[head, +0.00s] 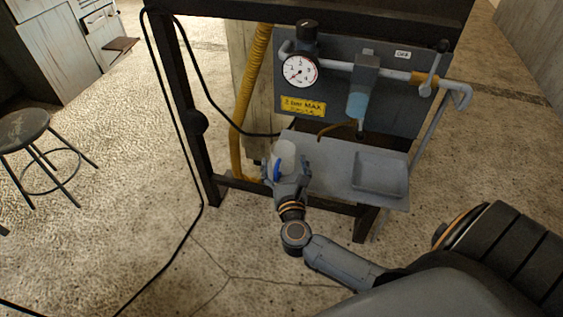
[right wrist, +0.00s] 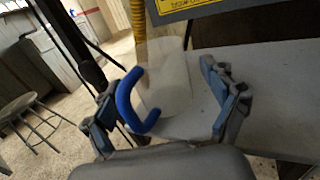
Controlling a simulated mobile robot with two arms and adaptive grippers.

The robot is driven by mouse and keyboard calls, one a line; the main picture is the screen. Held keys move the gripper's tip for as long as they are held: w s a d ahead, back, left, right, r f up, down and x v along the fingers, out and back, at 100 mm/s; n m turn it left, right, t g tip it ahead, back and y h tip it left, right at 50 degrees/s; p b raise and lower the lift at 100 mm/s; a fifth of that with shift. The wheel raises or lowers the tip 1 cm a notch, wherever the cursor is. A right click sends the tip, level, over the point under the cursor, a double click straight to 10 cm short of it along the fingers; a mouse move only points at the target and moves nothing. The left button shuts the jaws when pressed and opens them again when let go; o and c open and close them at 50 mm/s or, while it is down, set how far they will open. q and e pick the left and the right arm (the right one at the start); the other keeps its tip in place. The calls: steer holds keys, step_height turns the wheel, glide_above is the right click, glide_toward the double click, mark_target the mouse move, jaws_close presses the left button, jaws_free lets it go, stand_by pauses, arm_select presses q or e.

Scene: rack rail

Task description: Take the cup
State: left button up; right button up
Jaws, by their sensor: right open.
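A pale, whitish cup (head: 285,153) with a blue handle stands on the left part of a grey shelf (head: 325,170) on the rack. In the right wrist view the cup (right wrist: 165,80) is upright, with its blue handle (right wrist: 126,98) on its left side. My right gripper (head: 281,168) is at the cup in the head view. In the right wrist view my right gripper (right wrist: 165,105) is open, its fingers on either side of the cup, the left finger close by the handle. Whether a finger touches the cup I cannot tell. My left gripper is not in view.
A grey panel with a gauge (head: 300,71), a yellow label (head: 303,106) and a pipe with a lever (head: 437,62) rises behind the shelf. A shallow tray (head: 381,190) is at the shelf's right. A yellow hose (head: 250,95) and dark frame posts stand left. A stool (head: 24,130) stands far left.

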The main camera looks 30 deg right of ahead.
steer(key=shift+w+d, duration=0.25)
steer(key=shift+w, duration=0.45)
steer(key=c, duration=1.2)
steer(key=shift+c, duration=0.2)
